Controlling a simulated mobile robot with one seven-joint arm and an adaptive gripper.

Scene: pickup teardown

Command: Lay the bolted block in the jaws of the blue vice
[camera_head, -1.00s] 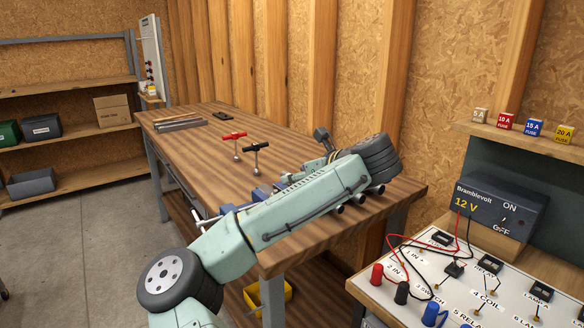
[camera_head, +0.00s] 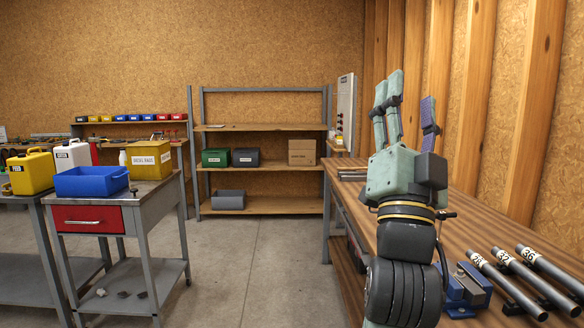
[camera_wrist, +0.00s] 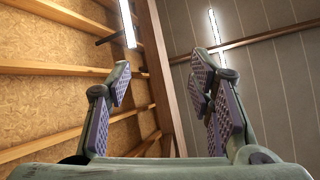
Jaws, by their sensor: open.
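My gripper (camera_head: 409,104) points upward above the workbench in the head view, its fingers spread. In the wrist view its fingers (camera_wrist: 160,80) stand apart with nothing between them. The blue vice (camera_head: 468,288) sits on the bench at the lower right of the head view, just right of my arm's dark wheel-like joint. My arm hides part of the vice, and I cannot tell what lies in its jaws. I cannot make out the bolted block in either current view.
Several labelled metal tubes (camera_head: 533,275) lie right of the vice on the wooden workbench (camera_head: 470,215). A steel cart (camera_head: 150,215) holds a blue bin (camera_head: 92,181) at left. Shelving (camera_head: 265,128) stands at the back. The floor (camera_head: 260,270) between cart and bench is clear.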

